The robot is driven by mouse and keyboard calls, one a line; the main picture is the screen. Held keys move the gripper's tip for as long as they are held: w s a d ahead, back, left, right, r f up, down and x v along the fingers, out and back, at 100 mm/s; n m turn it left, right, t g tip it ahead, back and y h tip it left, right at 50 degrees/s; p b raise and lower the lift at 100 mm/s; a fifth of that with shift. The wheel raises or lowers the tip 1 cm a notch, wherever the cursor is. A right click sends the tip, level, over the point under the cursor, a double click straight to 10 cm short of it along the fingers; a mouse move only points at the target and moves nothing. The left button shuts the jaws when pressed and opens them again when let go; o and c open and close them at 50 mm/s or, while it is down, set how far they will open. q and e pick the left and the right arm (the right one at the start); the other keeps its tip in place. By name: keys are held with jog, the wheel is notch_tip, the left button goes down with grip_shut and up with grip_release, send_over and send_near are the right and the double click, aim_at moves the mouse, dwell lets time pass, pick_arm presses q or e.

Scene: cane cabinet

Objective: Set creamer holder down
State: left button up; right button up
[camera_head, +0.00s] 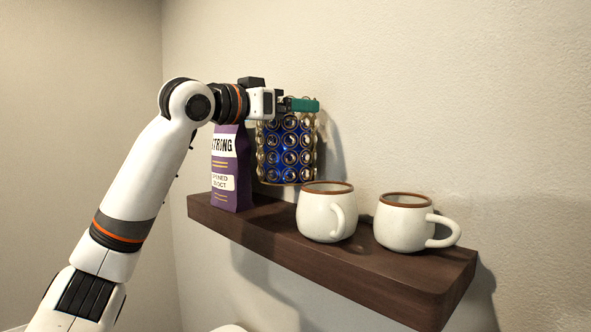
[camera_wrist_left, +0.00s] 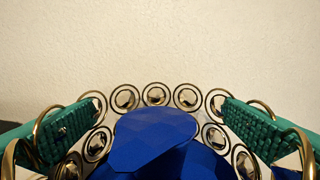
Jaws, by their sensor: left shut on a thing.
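The creamer holder (camera_head: 287,150) is a cup of gold rings with clear round stones and a blue inside. My left gripper (camera_head: 300,105) is shut on its upper rim and holds it upright, close to the wall. Its base appears a little above the shelf (camera_head: 375,268), between the purple bag and the nearer mug. In the left wrist view, the green fingers stand on both sides of the ring rim (camera_wrist_left: 157,95), with a faceted blue piece (camera_wrist_left: 150,140) between them. The holder's lower part is hidden there. My right gripper is not in view.
A purple bag (camera_head: 231,170) stands left of the holder at the shelf's left end. A white mug (camera_head: 320,215) with a brown rim stands right and in front of it, and a second mug (camera_head: 402,225) farther right. The wall (camera_head: 450,90) is close behind.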

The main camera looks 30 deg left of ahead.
aim_at(280, 145)
pick_arm(q)
jog(key=f, duration=0.1)
jog(key=s+a+f, duration=0.1)
jog(key=shift+s+f, duration=0.3)
jog(key=f, duration=0.2)
jog(key=w+f+p, duration=0.1)
jog(key=f, duration=0.1)
jog(key=shift+w+d, duration=0.1)
jog(key=shift+d, duration=0.25)
jog(key=shift+a, duration=0.1)
jog(key=shift+s, duration=0.3)
jog(key=shift+f, duration=0.1)
jog(key=o, duration=1.5)
jog(key=shift+w, duration=0.1)
jog(key=shift+c, duration=0.2)
jog(key=shift+s, duration=0.25)
jog(key=b+v, duration=0.5)
jog(key=v, duration=0.6)
jog(key=shift+s, duration=0.25)
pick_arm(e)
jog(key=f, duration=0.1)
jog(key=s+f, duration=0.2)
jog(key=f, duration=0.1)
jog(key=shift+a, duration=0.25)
